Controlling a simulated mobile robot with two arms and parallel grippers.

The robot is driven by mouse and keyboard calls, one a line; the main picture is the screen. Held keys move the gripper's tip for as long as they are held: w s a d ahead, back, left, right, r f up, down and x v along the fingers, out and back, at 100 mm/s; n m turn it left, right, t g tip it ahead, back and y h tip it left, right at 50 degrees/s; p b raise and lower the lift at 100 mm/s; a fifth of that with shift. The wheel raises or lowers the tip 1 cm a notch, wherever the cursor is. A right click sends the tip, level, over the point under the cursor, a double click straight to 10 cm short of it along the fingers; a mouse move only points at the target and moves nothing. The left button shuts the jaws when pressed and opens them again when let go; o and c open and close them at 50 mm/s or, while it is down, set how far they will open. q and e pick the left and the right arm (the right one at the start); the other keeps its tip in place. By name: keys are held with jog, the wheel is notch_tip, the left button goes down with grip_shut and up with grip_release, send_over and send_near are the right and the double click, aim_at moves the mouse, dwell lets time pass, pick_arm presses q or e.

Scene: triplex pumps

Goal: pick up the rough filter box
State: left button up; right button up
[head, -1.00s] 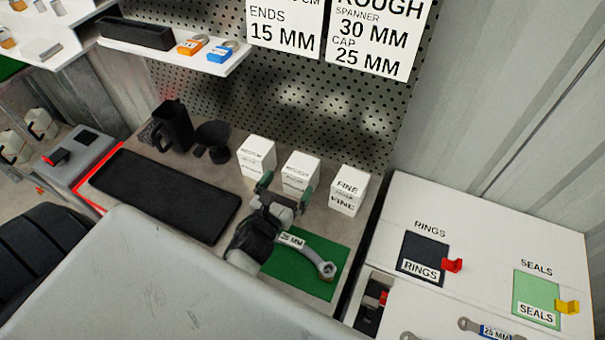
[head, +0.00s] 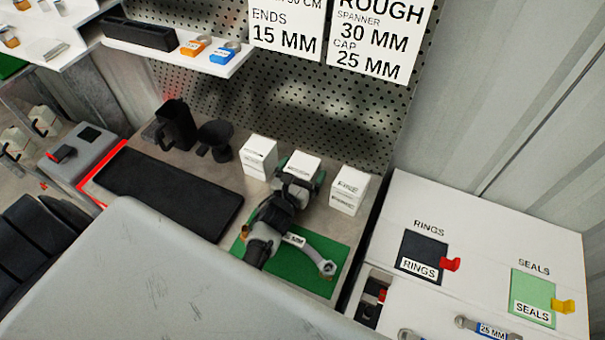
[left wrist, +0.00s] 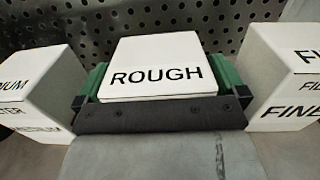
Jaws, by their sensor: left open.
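The rough filter box (head: 302,165) is a white box, the middle one of three on the workbench. In the left wrist view the rough filter box (left wrist: 157,60) shows its ROUGH label. My left gripper (head: 299,181) is at this box, with its green fingers on either side of it. In the left wrist view the open left gripper (left wrist: 158,88) has one finger at the box's left side and one at its right. I cannot tell whether the fingers touch it. The box's lower part is hidden by the gripper. My right gripper is not in view.
The medium box (left wrist: 35,90) stands close on the left and the fine box (head: 348,190) close on the right. A pegboard (head: 330,125) rises behind. A spanner (head: 318,258) lies on a green mat (head: 290,280) below my arm. A black mat (head: 165,190) lies left.

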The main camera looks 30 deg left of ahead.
pick_arm(q)
jog(key=shift+c, duration=0.2)
jog(key=c, duration=0.9)
jog(key=shift+c, duration=0.3)
jog(key=shift+r, duration=0.1)
